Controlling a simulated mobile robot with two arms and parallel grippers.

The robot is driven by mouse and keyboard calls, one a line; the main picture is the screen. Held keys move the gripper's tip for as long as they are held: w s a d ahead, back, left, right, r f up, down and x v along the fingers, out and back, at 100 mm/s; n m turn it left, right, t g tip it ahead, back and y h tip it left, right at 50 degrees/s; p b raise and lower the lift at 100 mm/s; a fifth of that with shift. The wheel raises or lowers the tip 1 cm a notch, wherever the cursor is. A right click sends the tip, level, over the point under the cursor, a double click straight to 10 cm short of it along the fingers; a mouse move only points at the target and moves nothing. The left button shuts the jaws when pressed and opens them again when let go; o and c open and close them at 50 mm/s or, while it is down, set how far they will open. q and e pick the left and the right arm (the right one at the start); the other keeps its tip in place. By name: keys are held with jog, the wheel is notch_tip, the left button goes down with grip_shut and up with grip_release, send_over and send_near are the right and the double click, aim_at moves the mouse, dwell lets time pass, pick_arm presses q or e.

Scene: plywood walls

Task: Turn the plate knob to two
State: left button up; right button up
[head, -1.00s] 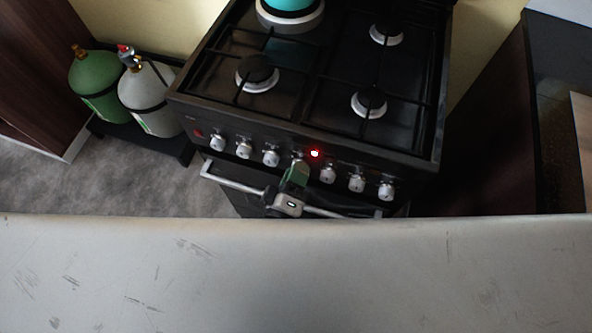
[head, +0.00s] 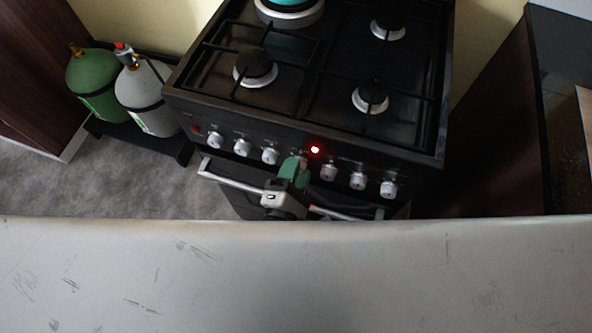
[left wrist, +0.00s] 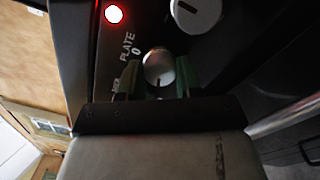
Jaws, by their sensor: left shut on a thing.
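The plate knob (left wrist: 158,66) is a round silver knob on the black stove front, seen in the left wrist view beside the printed label "PLATE" and a "0". My left gripper (head: 296,168) has green fingers and reaches the middle of the knob row in the head view. In the left wrist view the fingers (left wrist: 160,78) lie on either side of the plate knob, shut on it. The knob is mostly hidden by the gripper in the head view. I cannot read its pointer clearly. My right gripper is not in view.
A red light (head: 315,150) glows on the panel beside the knob. Several other knobs line the stove (head: 310,130) front. The oven handle (head: 232,178) runs below, close to my left wrist. A teal pot (head: 290,4) stands on the back left burner. Gas cylinders (head: 92,86) stand at left.

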pick_arm(q)
jog(key=shift+n+b, duration=0.3)
jog(key=shift+n, duration=0.7)
jog(key=o, duration=0.9)
jog(key=shift+s, duration=0.1)
jog(key=b+v, duration=0.1)
jog(key=v, duration=0.9)
jog(key=shift+s+a+b, duration=0.15)
jog(key=shift+s+b, duration=0.15)
jog(key=shift+b, duration=0.05)
